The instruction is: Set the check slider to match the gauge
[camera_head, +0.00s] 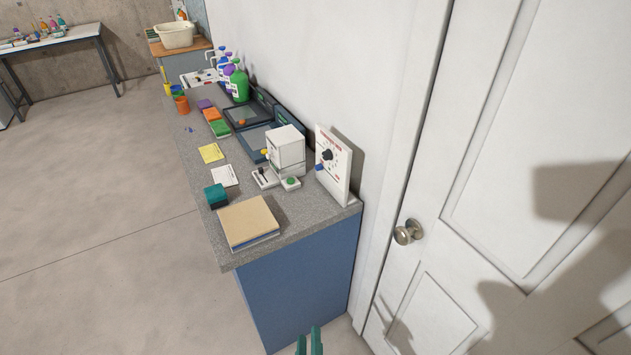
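A white upright panel (336,168) with a round scale, a black knob and a blue part stands at the near right of the grey counter, against the wall. Its markings are too small to read. A small white unit (264,178) with a dark slot and lever lies on the counter left of the panel; it looks like a slider, but I cannot read its setting. A white box (287,151) stands behind it, and I cannot tell whether either is the gauge. My gripper (309,342) shows at the bottom edge as two teal fingers with a gap, away from the counter.
A small unit with a green button (290,183) sits beside the slider unit. A cardboard-coloured book (248,221), a teal block (216,196), notes and dark trays (243,115) cover the grey counter (292,232). A white door (490,200) is at right; floor at left is open.

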